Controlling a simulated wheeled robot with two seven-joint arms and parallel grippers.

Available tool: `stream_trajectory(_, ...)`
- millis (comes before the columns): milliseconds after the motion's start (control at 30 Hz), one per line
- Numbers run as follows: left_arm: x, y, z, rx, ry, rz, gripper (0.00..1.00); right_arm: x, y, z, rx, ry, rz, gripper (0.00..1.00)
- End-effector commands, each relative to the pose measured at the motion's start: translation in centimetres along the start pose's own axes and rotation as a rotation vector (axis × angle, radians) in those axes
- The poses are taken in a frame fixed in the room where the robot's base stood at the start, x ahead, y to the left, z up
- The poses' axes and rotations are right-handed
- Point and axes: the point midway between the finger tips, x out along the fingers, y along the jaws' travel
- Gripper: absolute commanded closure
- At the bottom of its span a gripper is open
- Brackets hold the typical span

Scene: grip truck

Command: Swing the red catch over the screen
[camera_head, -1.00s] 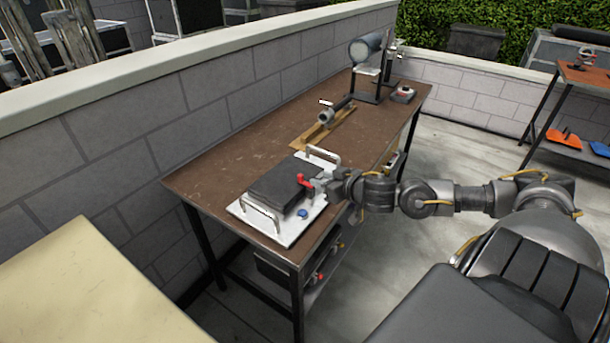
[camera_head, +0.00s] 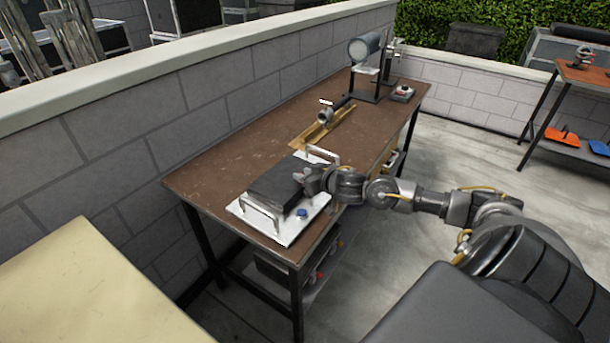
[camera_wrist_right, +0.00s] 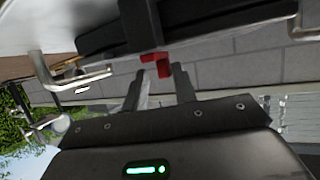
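The red catch (camera_wrist_right: 157,62) shows in the right wrist view at the edge of a dark box, its lower end between the tips of my right gripper (camera_wrist_right: 158,72). The fingers are apart; I cannot tell whether either touches the catch. In the head view, my right gripper (camera_head: 303,178) is at the right side of the black box (camera_head: 275,186) and hides the catch. The box, apparently the screen unit, lies on a white plate (camera_head: 290,235) with metal handles. My left gripper is not in view.
The plate sits at the near end of a brown table (camera_head: 215,180). A blue knob (camera_head: 302,212) is on the plate near my gripper. A wooden piece with a metal tube (camera_head: 326,117) lies farther back. A block wall (camera_head: 130,140) runs along the table's left side.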

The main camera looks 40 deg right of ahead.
Motion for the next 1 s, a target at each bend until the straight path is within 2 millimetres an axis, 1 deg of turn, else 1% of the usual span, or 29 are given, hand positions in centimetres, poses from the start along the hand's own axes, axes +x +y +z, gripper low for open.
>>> stream_trajectory(33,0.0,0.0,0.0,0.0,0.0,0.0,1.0,0.0,0.0,0.0,0.0,0.0,0.001,0.8)
stream_trajectory(100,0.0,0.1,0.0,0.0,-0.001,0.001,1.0,0.0,0.0,0.0,0.0,0.0,0.001,0.89)
stream_trajectory(200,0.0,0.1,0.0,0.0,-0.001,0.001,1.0,0.0,0.1,0.0,0.0,0.0,0.001,1.0)
stream_trajectory(367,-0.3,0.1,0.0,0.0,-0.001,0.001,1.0,-0.1,0.1,-0.1,-0.003,0.0,-0.005,1.0)
stream_trajectory(467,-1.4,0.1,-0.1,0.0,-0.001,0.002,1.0,-0.2,0.0,-0.4,-0.017,-0.002,-0.042,1.0)
stream_trajectory(600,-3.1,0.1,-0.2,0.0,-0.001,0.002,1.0,-0.2,-0.1,-0.5,-0.057,-0.003,-0.137,1.0)
stream_trajectory(700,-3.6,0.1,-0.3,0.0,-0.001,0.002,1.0,-0.2,-0.3,-0.3,-0.083,-0.002,-0.2,1.0)
stream_trajectory(833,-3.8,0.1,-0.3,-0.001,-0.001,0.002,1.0,-0.1,-0.5,-0.1,-0.103,-0.001,-0.25,1.0)
stream_trajectory(1000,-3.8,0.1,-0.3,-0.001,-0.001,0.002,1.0,-0.1,-0.6,0.1,-0.107,0.0,-0.26,1.0)
